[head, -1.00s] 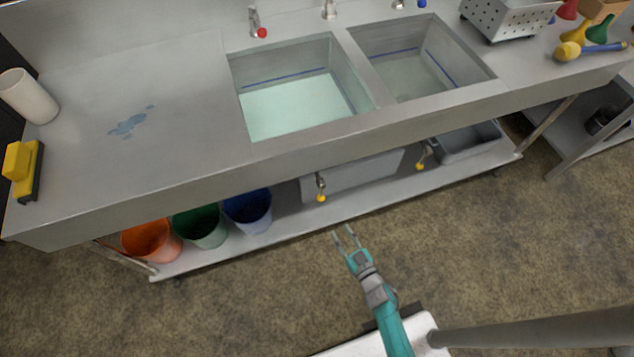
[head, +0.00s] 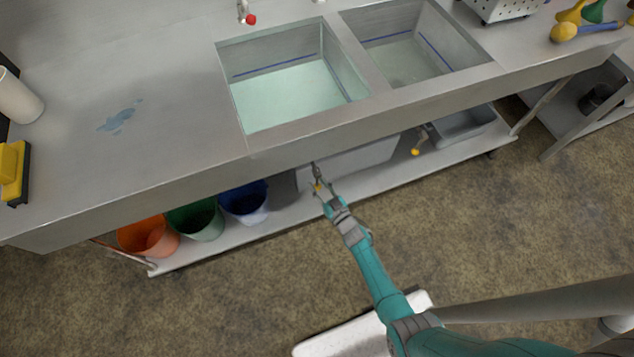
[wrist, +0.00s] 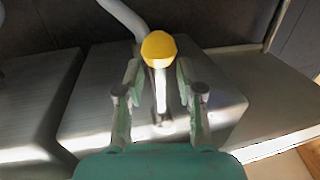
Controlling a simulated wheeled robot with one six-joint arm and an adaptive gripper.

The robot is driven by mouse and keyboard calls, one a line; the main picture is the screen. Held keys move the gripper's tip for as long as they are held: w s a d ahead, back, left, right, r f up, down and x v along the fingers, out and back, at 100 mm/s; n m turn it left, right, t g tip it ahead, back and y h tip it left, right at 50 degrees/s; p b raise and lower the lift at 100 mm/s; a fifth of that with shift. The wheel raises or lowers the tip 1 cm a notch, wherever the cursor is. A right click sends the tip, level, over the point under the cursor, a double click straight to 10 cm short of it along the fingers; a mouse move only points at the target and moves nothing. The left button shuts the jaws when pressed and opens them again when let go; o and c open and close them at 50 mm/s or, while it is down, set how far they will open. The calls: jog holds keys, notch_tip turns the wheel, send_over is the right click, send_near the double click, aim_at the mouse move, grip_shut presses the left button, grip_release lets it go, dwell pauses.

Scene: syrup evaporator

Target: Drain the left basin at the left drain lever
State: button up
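The left basin (head: 290,97) holds pale green liquid below a blue line on its wall. The left drain lever (wrist: 158,50) hangs under the counter front; its yellow knob and thin metal rod show in the wrist view. My gripper (wrist: 155,82) is open, with one finger on each side of the lever. In the head view my gripper (head: 318,183) reaches under the counter edge and partly hides the lever. I cannot tell whether the fingers touch it. The right drain lever (head: 417,144), also yellow-tipped, hangs further right.
The right basin (head: 410,50) is beside the left one. Orange (head: 148,237), green (head: 195,220) and blue (head: 245,203) buckets stand on the lower shelf (head: 290,222), left of my gripper. A grey tub (head: 465,128) is at its right.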

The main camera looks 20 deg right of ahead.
jog(key=shift+w+a, duration=0.1)
jog(key=shift+w, duration=0.45)
grip_shut()
jog(key=d+r+n+g+h, duration=0.1)
jog(key=d+r+n, duration=0.5)
jog(key=n, duration=0.8)
jog(key=shift+d+g+h, duration=0.4)
jog(key=shift+d+h, duration=0.15)
jog(key=shift+h, duration=0.35)
jog(key=shift+r, duration=0.15)
